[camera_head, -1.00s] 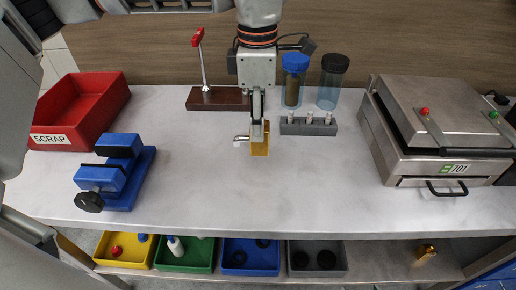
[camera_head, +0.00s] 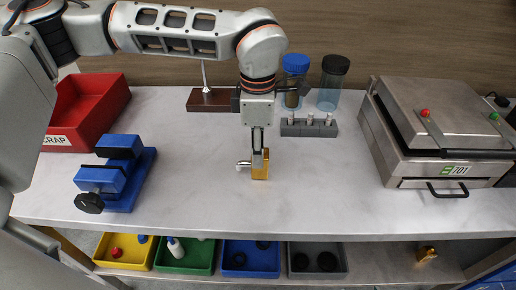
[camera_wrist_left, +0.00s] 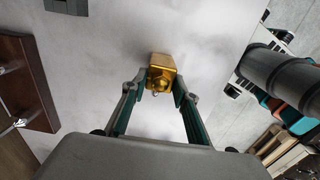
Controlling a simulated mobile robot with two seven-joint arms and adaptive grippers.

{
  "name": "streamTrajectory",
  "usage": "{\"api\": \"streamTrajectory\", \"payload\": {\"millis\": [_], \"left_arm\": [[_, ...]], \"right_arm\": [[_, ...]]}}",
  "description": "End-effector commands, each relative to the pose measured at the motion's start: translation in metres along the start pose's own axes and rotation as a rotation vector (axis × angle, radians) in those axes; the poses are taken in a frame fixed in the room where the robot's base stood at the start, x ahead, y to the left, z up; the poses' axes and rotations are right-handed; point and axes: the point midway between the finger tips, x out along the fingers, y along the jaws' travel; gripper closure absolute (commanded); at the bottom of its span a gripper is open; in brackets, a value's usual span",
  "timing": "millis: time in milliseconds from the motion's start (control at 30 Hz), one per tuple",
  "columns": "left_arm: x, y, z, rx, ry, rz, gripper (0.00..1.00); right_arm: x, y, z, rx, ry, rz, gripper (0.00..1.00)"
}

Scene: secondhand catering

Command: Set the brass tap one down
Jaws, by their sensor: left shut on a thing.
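The brass tap (camera_head: 262,172) is a gold block with a silvery spout pointing left. It is upright in my left gripper (camera_head: 257,158), over the middle of the worktop (camera_head: 320,200). The left wrist view shows the brass tap (camera_wrist_left: 161,68) between the two fingertips of the left gripper (camera_wrist_left: 160,88), which is shut on it. I cannot tell whether its base touches the worktop. My right gripper is not in view. A second brass piece (camera_head: 427,254) lies on the lower shelf at the right.
A blue vise (camera_head: 125,170) and red scrap bin (camera_head: 65,140) stand left. Behind are a wooden block (camera_head: 213,100), a grey holder (camera_head: 308,128) and two capped cylinders. A steel press (camera_head: 440,120) stands right. The worktop around the tap is clear.

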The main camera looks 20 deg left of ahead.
Motion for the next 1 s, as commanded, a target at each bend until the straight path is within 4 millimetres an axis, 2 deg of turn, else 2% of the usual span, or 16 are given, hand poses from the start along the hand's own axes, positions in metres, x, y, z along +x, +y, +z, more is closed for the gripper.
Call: {"api": "streamTrajectory", "payload": {"millis": [100,133,200,500,633,767,1000], "left_arm": [[0.003,0.000,0.000,0.000,-0.001,0.001,1.00],[0.003,0.000,0.000,0.000,0.000,0.000,0.66],[0.003,0.000,0.000,0.000,0.000,0.000,0.55],[0.002,0.000,0.000,0.000,0.000,0.000,0.55],[-0.005,0.001,0.000,-0.001,-0.001,0.002,0.55],[-0.024,0.001,0.001,-0.001,-0.001,0.004,0.55],[-0.074,0.001,0.001,-0.001,-0.002,0.004,0.55]], "right_arm": [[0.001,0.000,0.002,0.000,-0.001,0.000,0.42],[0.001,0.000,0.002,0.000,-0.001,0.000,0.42],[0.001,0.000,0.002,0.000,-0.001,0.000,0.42],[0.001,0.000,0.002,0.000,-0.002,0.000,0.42],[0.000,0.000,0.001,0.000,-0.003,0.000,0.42],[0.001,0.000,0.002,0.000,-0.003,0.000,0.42],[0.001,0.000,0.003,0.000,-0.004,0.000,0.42]]}}
